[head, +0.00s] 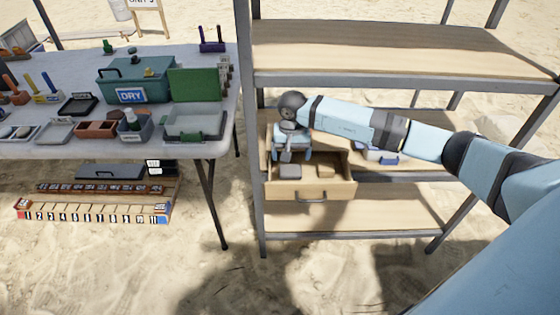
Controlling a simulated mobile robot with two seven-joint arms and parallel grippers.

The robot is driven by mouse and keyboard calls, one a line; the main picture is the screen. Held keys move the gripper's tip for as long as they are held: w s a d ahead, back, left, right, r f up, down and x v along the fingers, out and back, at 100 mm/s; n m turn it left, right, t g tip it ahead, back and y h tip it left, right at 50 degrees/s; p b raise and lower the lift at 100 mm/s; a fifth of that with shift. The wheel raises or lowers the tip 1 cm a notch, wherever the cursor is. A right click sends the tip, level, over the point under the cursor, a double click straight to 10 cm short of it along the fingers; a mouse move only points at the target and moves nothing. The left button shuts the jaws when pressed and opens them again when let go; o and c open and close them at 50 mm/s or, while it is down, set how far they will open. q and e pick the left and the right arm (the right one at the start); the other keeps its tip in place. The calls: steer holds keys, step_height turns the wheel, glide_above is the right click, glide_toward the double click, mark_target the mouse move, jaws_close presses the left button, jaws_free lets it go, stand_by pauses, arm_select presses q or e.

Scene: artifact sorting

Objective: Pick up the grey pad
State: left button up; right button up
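The grey pad (290,172) lies in the left part of an open wooden drawer (322,190) on the shelf unit. A tan block (326,171) lies to its right in the same drawer. My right arm reaches in from the right, and my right gripper (287,157) points down just above the grey pad. The fingers are small and partly hidden by the wrist. I cannot tell whether they are open or touch the pad. My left gripper is out of view.
Shelf boards (390,50) lie above and below the drawer, with a metal post at its left. A blue-handled container (378,155) sits right of the drawer. A white table (215,90) with trays and a teal DRY box (133,85) stands at left.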

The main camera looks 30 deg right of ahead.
mark_target(291, 171)
steer(key=shift+w+f, duration=0.25)
steer(key=shift+f, duration=0.05)
steer(key=shift+s+f+b, duration=0.15)
steer(key=shift+s+f, duration=0.05)
steer(key=shift+f, duration=0.3)
steer(key=shift+s+f+b, duration=0.15)
steer(key=shift+f, duration=0.3)
step_height(291, 171, down, 5)
steer(key=shift+r+b, duration=0.1)
steer(key=shift+b, duration=0.4)
steer(key=c, duration=0.7)
